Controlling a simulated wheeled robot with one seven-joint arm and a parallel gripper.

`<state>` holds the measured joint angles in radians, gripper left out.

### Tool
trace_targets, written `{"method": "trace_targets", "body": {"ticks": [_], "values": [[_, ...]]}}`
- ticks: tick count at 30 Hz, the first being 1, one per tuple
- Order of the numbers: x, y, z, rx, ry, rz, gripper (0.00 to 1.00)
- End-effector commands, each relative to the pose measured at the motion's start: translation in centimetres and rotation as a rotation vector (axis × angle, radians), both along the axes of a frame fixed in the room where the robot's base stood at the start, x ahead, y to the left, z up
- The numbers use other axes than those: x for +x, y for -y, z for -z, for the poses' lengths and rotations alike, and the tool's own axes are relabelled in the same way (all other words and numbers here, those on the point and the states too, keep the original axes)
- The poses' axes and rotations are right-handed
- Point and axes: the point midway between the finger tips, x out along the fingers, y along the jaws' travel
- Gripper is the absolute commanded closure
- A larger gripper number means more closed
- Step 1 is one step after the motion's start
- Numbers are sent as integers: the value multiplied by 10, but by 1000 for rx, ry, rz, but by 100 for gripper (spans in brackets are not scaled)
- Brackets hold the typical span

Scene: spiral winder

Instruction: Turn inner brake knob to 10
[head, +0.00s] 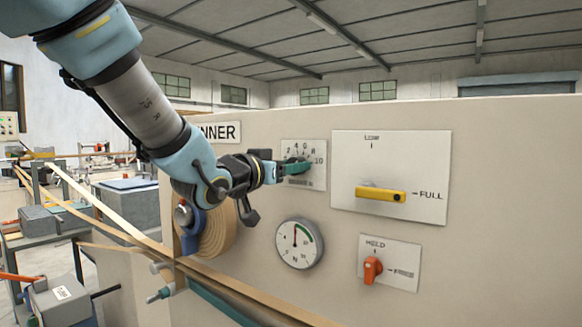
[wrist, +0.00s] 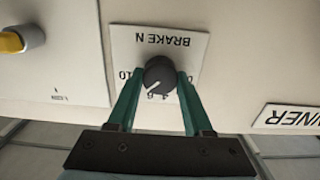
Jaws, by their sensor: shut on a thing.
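The inner brake knob (wrist: 159,74) is a round dark knob on a white scale plate marked BRAKE N, upside down in the wrist view. Its white pointer line slants to the lower left there, between the 6 and the 10, roughly where an 8 would be. My gripper (wrist: 161,78) is shut on the knob, one green finger on each side. The 10 shows just right of the fingertips.
Right of the plate is a panel with a yellow lever (head: 381,195) near FULL. Below are a round gauge (head: 299,243) and a red HELD/FREE knob (head: 373,268). A wound roll (head: 220,235) sits below my wrist, and a long strip runs past it. The INNER sign (head: 216,132) is above.

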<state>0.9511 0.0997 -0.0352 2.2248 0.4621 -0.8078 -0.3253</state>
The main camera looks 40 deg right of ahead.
Motion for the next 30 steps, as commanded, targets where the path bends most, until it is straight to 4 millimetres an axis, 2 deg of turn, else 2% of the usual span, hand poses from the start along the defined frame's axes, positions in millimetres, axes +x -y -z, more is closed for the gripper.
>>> {"method": "trace_targets", "body": {"ticks": [7,21,30], "values": [[0,0,3,15,68,-1,100],[-1,0,4,94,371,-1,100],[-1,0,2,129,492,0,100]]}}
